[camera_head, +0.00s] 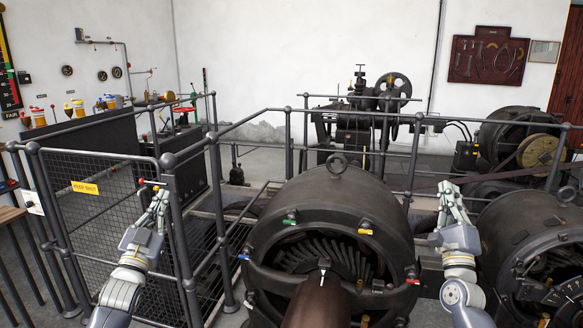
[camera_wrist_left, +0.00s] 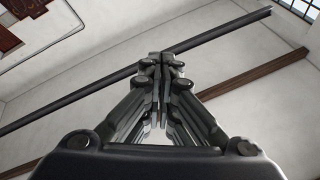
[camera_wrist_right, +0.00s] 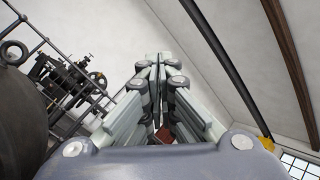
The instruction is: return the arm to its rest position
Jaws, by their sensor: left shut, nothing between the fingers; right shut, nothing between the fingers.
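My left gripper (camera_head: 158,200) is at the left in the head view, pointing up in front of the mesh gate. Its fingers meet at the tips in the left wrist view (camera_wrist_left: 161,62), with nothing between them. My right gripper (camera_head: 447,192) stands upright at the right in the head view, in the space between the two big dark dynamos. Its fingers also meet at the tips in the right wrist view (camera_wrist_right: 158,62), and they are empty.
A large dark dynamo (camera_head: 335,203) fills the middle front, with a second dynamo (camera_head: 528,235) at the right. A mesh gate (camera_head: 95,215) with a yellow "KEEP SHUT" sign (camera_head: 85,187) stands at the left. Metal railings (camera_head: 250,118) run behind. A tool board (camera_head: 487,58) hangs on the back wall.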

